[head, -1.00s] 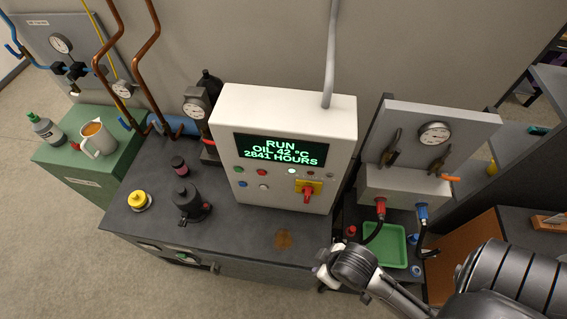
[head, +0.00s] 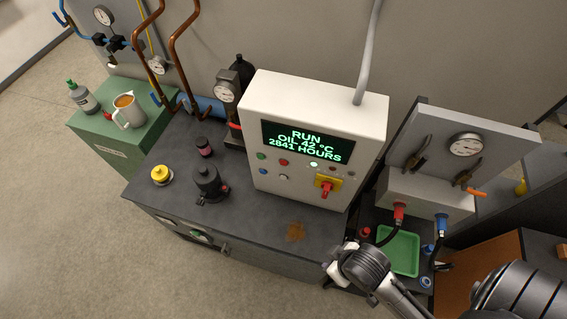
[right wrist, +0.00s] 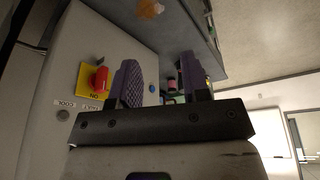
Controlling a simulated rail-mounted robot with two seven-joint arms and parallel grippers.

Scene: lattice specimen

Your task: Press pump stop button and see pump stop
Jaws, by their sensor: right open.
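The white control box (head: 310,110) stands on the dark cabinet. Its display (head: 308,145) reads RUN, OIL 42 °C, 2841 HOURS. A green button (head: 261,156) and a red button (head: 283,162) sit below it at left; their labels are unreadable. A lamp (head: 313,165) glows pale green. A red rotary switch (head: 326,186) sits on a yellow plate; it shows in the right wrist view (right wrist: 101,79), marked ON. My right gripper (right wrist: 158,68) is open and empty, apart from the box face. In the head view only its wrist shows clearly, below and right of the box. My left gripper is out of view.
The dark cabinet top (head: 240,215) holds a black fitting (head: 208,186), a yellow cap (head: 161,175) and a brown stain (head: 296,231). A jug (head: 128,112) stands at left.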

